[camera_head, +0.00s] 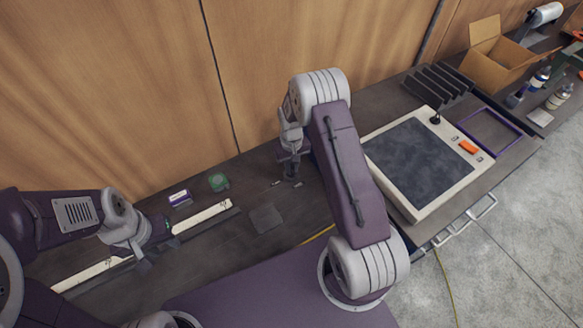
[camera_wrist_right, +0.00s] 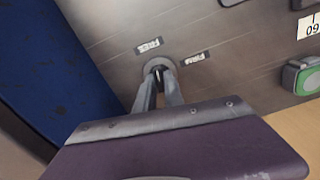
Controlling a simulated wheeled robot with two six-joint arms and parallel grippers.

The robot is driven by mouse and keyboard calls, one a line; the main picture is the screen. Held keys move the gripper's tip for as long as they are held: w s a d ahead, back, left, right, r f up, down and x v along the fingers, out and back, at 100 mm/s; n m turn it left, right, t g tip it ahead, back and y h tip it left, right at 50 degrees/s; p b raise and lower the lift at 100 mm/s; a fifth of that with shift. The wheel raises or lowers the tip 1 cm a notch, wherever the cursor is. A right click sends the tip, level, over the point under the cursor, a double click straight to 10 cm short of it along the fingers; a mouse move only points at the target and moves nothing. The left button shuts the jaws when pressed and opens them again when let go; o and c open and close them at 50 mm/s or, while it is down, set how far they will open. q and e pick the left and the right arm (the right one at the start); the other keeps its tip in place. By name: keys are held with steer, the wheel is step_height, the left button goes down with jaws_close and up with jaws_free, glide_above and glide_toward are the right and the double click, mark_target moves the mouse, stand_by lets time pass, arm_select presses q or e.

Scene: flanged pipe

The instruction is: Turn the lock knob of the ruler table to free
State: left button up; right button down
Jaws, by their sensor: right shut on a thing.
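The lock knob (camera_wrist_right: 159,66) shows in the right wrist view as a small dark piece on a round grey base, mostly hidden by the fingers. A FREE label (camera_wrist_right: 149,46) and a FIRM label (camera_wrist_right: 194,58) lie on either side of it. My right gripper (camera_wrist_right: 160,80) is shut on the knob from above; in the head view it (camera_head: 291,177) reaches down to the dark bench. Which label the knob points to I cannot tell. My left gripper (camera_head: 159,254) is open over the ruler table's pale scale strip (camera_head: 202,215), to the left.
A green-and-grey device (camera_head: 218,182), a purple-and-white box (camera_head: 180,197) and a dark square plate (camera_head: 266,218) lie near the strip. A blue panel (camera_wrist_right: 60,60) stands close in the right wrist view. A granite-topped unit (camera_head: 420,160) is right of my right arm.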

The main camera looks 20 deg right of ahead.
mark_target(292, 169)
steer(key=shift+w+r+n, duration=0.15)
steer(key=shift+w+n, duration=0.05)
steer(key=shift+n, duration=0.6)
steer(key=c, duration=1.6)
jaws_free()
steer(key=shift+o, duration=0.8)
steer(key=shift+s, duration=0.15)
steer(key=shift+r+b, duration=0.3)
steer(key=shift+r, duration=0.05)
step_height(292, 169, up, 8)
steer(key=b, duration=0.1)
steer(key=shift+r, duration=0.15)
